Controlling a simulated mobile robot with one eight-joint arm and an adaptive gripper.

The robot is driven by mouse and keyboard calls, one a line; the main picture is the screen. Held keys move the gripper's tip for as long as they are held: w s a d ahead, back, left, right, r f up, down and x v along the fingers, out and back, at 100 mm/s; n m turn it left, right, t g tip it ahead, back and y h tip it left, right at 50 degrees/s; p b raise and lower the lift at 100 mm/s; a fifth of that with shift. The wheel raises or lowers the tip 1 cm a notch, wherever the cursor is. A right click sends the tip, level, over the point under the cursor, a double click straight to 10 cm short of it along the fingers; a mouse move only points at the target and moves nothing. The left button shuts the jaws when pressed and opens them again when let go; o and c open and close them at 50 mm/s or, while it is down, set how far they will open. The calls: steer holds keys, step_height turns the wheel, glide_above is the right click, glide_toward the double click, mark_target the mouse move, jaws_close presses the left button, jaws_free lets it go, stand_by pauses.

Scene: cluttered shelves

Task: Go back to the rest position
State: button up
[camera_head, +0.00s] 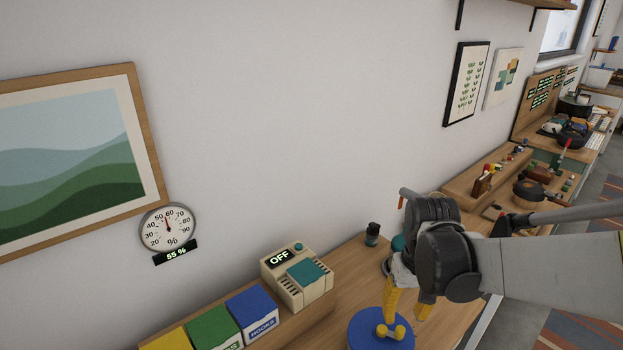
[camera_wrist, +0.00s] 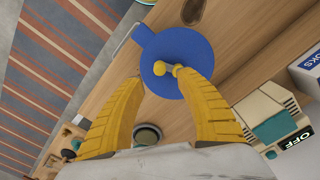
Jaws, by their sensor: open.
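My gripper (camera_head: 406,314) is above the wooden counter at the lower right of the head view, pointing down. Its two yellow fingers are apart, and in the wrist view my gripper (camera_wrist: 167,80) has nothing held between them. Below the fingertips is a round blue object (camera_head: 362,335) with a yellow knob (camera_head: 399,331). The blue object (camera_wrist: 175,48) also shows in the wrist view, with the knob (camera_wrist: 160,68) just beyond the gap between the fingertips. I cannot tell whether a finger touches the knob.
A beige device (camera_head: 297,278) reading OFF and blue (camera_head: 253,311), green (camera_head: 214,328) and yellow boxes stand on a ledge along the wall. A small dark jar (camera_head: 372,234) stands behind my gripper. Cluttered counters continue at right; a striped rug (camera_wrist: 50,70) lies on the floor.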

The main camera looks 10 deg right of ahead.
steer(key=shift+s+a+r, duration=0.25)
steer(key=shift+r, duration=0.05)
steer(key=s+a+r+t+b, duration=0.4)
steer(key=s+t, duration=0.2)
steer(key=t, duration=0.1)
steer(key=shift+s+a+n+b, duration=0.25)
steer(key=shift+a+n+b, duration=0.05)
steer(key=shift+a+b, duration=0.1)
stand_by(1.1)
